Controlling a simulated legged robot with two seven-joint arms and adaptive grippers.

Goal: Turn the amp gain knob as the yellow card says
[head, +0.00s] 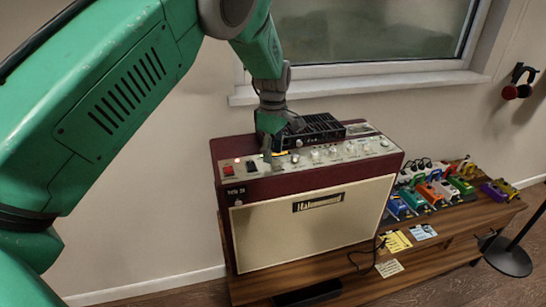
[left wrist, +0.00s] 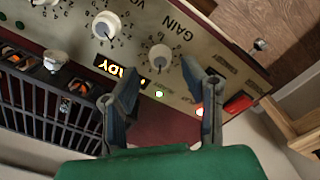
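The maroon amp (head: 310,213) with a cream front stands on a wooden bench. Its gain knob (left wrist: 160,57), pale with a ring of marks, is under the word GAIN in the left wrist view. My left gripper (left wrist: 159,68) is open, its two fingers on either side of the knob's near side; I cannot tell whether they touch it. In the head view the left gripper (head: 268,157) is over the left part of the panel and seems to hide the gain knob. The yellow card (head: 395,241) lies on the bench, its writing too small to read. My right gripper is out of view.
Another knob (left wrist: 105,25) is beside the gain knob. A lit amber display (left wrist: 118,70), a green light (left wrist: 159,94) and a red switch (left wrist: 238,102) are close by. A black vented unit (head: 316,129) sits on the amp. Colourful pedals (head: 430,192) stand to the right.

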